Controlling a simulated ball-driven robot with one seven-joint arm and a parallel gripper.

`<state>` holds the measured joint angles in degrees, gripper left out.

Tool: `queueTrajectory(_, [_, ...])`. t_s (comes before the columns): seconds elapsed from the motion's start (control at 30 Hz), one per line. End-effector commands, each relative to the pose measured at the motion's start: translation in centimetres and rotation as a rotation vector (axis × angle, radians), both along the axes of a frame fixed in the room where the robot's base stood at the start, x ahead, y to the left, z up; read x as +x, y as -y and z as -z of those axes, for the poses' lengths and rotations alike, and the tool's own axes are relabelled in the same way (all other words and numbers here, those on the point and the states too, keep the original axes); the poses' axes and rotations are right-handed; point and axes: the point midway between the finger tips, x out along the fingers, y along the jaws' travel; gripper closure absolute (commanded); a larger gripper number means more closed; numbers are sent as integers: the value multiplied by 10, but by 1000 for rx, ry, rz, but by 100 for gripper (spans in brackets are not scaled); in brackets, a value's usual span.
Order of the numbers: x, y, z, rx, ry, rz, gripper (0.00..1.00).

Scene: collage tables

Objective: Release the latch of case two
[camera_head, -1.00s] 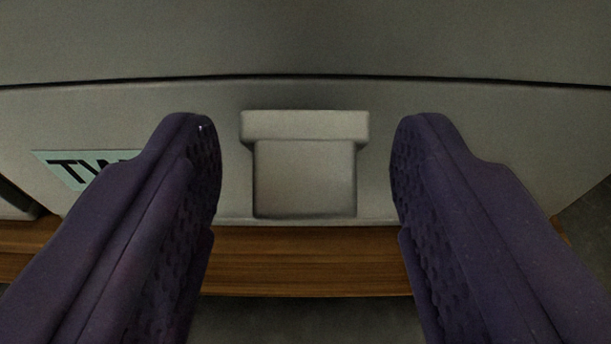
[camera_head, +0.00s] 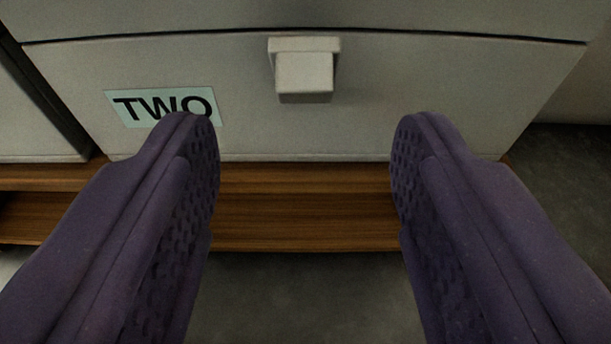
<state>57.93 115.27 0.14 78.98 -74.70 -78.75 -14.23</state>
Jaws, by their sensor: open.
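Case two (camera_head: 450,105) is a grey box whose front face fills the upper middle, with a dark seam below its top part. A pale green label (camera_head: 120,98) reading "TWO" is on its left front; a finger overlaps the label's lower edge. The latch (camera_head: 305,75), a light grey block that juts outward, sits at the top centre of the front, just under the seam. My gripper (camera_head: 305,150) is open and empty, its two purple fingers wide apart. The fingertips appear below the latch in the picture, one to each side, apart from it.
The case stands on a brown wooden table (camera_head: 305,220) whose front edge shows beneath it. Another grey case (camera_head: 35,125) stands close on the left. Grey floor (camera_head: 300,285) shows below the table, and the area right of case two looks free.

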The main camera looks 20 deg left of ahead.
Motion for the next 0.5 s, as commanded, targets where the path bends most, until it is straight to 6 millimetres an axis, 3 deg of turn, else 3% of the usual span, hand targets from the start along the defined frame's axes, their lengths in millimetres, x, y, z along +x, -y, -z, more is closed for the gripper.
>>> queueTrajectory(0.37, [20, -9, -9, -43, -119, -9, 45])
queueTrajectory(0.5, [31, -12, -2, -48, -131, -1, 45])
